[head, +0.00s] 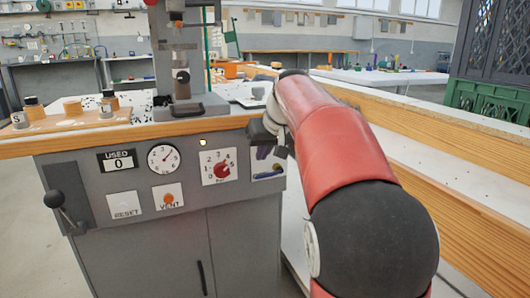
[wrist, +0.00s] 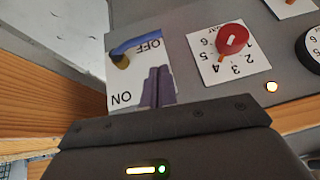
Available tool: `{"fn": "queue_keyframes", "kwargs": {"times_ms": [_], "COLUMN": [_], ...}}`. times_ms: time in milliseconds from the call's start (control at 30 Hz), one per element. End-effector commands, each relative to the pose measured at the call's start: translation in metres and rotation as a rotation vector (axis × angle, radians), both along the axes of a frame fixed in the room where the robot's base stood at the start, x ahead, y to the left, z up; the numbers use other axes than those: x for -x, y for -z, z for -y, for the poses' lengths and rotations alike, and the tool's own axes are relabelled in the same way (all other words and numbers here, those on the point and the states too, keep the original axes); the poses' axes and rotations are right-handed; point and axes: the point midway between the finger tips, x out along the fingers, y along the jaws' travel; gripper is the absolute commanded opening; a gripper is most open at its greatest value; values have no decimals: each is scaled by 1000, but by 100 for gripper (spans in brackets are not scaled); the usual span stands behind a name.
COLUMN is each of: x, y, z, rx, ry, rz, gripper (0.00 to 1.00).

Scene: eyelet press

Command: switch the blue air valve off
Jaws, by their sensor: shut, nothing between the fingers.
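The blue air valve's lever (wrist: 137,44) lies across its white plate (wrist: 112,77), beside the OFF lettering, with its brass pivot at one end. The ON lettering is at the plate's other side, away from the lever. In the head view the blue lever (head: 268,176) lies roughly level along the lower part of the plate. My gripper (wrist: 158,70) is shut and empty in front of the plate. Its fingertips appear a little apart from the lever; I cannot tell whether they touch the plate. In the head view my gripper (head: 271,153) hides the plate's upper part.
Left of the valve on the grey panel are a red pressure knob (head: 222,170), an orange vent button (head: 168,199), a gauge (head: 163,158) and a counter (head: 118,161). A small lamp (head: 203,142) glows. The wooden bench edge (head: 130,136) runs above the panel.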

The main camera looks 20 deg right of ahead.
Motion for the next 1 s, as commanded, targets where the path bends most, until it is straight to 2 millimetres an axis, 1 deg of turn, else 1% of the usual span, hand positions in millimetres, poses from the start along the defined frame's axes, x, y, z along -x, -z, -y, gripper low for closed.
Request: {"fn": "queue_keyframes", "kwargs": {"times_ms": [33,100,167,300,500,700,800,867,967,1000], "x": [-1,-2,7,26,45,53,55,59,79,91], "y": [-18,-30,-38,-64,-91,-101,-102,-100,-93,-88], "z": [-2,-4,-3,-3,-2,-2,-2,-4,-10,-15], "rx": [1,1,1,1,0,1,-1,-4,-13,-18], "ry": [-1,-1,0,0,-1,-1,-1,2,8,12], "rz": [0,1,7,5,3,1,0,-1,-10,-16], "gripper": [0,0,0,0,0,0,0,0,0,0]}}
